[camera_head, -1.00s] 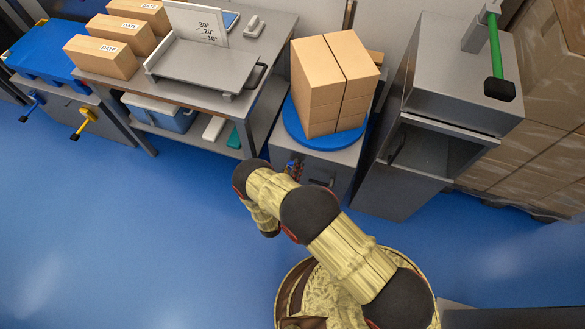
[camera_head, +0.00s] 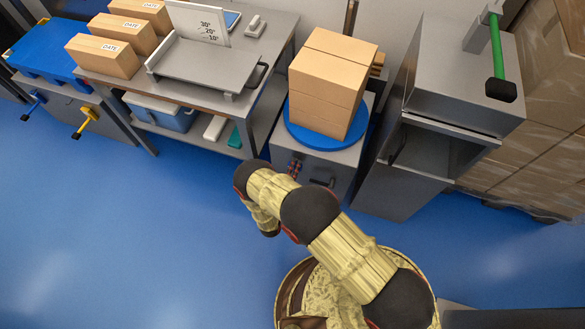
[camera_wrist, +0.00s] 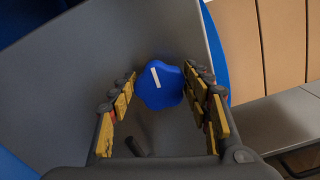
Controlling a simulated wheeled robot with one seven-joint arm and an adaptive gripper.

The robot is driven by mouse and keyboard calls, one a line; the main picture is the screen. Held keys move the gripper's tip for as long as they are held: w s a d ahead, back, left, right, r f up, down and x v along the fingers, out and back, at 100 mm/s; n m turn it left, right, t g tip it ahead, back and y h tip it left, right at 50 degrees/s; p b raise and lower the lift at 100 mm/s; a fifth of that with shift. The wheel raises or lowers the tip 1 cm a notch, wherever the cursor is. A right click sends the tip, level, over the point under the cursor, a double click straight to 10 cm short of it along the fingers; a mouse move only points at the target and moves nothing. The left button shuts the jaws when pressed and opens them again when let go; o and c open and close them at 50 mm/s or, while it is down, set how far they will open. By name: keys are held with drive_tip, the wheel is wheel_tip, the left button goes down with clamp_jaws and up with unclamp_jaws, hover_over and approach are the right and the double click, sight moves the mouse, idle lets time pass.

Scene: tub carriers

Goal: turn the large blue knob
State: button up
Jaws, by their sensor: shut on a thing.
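The large blue knob (camera_wrist: 168,94) shows in the wrist view, a lobed knob with a white line on its face, on the grey cabinet front. My gripper (camera_wrist: 161,82) has its yellow-padded fingers on both sides of the knob and is shut on it. In the head view the gripper (camera_head: 295,168) is a small dark and orange shape at the front of the cabinet (camera_head: 335,157), and the knob is hidden there. On top of this cabinet a blue turntable (camera_head: 301,131) carries stacked brown boxes (camera_head: 322,92).
A dark handle (camera_wrist: 136,146) sits low on the cabinet front. A grey bench (camera_head: 272,50) with a plate and angle sign stands left. A grey cabinet (camera_head: 462,85) with a green lever (camera_head: 495,50) stands right. Blue floor (camera_head: 110,230) is clear at left.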

drive_tip(key=shift+a, duration=0.1)
drive_tip(key=o, duration=1.2)
drive_tip(key=shift+c, duration=0.2)
drive_tip(key=v, duration=1.2)
